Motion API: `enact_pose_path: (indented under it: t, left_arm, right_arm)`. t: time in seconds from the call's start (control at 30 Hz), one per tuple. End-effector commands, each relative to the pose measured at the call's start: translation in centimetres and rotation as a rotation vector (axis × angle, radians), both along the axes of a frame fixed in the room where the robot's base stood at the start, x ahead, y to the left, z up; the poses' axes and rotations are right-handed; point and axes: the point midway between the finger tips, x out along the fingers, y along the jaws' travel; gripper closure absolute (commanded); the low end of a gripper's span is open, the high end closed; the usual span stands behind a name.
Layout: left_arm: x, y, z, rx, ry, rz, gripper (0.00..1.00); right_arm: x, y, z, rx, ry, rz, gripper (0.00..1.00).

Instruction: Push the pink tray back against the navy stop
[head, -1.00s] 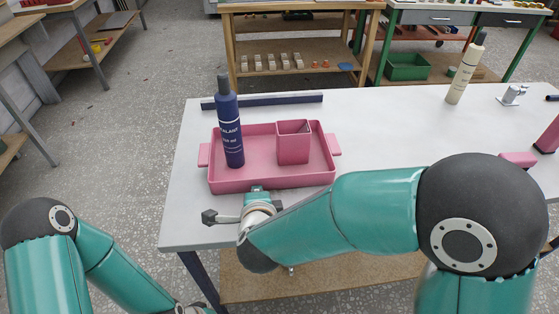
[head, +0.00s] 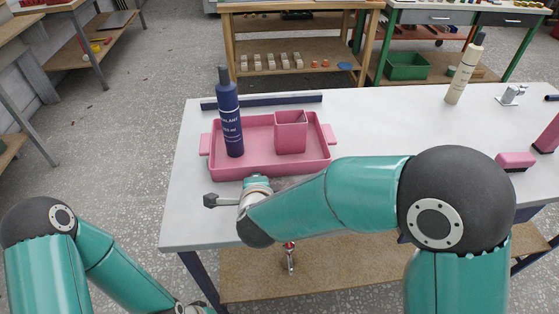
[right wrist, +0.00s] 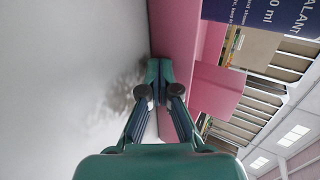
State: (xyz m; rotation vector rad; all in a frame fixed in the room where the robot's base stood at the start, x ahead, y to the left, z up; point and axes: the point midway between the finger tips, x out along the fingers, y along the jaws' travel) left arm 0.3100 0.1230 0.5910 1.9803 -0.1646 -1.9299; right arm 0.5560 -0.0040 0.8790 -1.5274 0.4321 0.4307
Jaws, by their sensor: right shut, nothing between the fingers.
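The pink tray (head: 285,169) lies on the white table with its long side towards me. A dark blue bottle (head: 229,120) and a pink square cup (head: 291,134) stand upright in it. The navy stop (head: 290,100) is a low bar behind the tray, with a narrow strip of table between them. My right gripper (head: 257,181) is at the tray's front wall, left of its middle. In the right wrist view its shut, empty fingers (right wrist: 160,68) appear to touch the pink wall (right wrist: 175,30). My left gripper is out of view.
A cream bottle (head: 465,70), a small metal fixture (head: 512,94) and a pink block (head: 516,161) are on the right of the table (head: 385,125). The table is clear between them and the tray.

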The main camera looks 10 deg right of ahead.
Motion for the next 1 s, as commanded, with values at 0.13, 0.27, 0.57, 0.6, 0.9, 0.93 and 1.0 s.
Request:
enact_pose_path:
  t: [0.13,0.27,0.57,0.6,0.9,0.93,1.0]
  left_arm:
    - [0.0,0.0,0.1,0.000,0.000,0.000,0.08]
    - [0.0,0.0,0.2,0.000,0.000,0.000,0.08]
    - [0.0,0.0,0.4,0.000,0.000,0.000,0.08]
    - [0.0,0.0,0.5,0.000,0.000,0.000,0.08]
    - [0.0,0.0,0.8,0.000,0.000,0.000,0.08]
    - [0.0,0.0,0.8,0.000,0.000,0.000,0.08]
    - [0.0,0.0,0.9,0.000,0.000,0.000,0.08]
  right_arm:
    - [0.6,0.0,0.0,0.001,0.000,-0.001,1.00]
    - [1.2,0.0,0.1,0.000,-0.001,-0.001,1.00]
    - [2.4,0.0,0.0,0.000,0.000,-0.001,1.00]
    - [2.5,0.0,0.0,0.001,0.000,-0.001,1.00]
    - [3.7,0.0,0.1,0.000,0.000,-0.001,1.00]
    - [3.9,0.0,0.1,0.000,-0.001,-0.001,1.00]
    - [4.1,0.0,0.1,0.000,-0.001,-0.001,1.00]
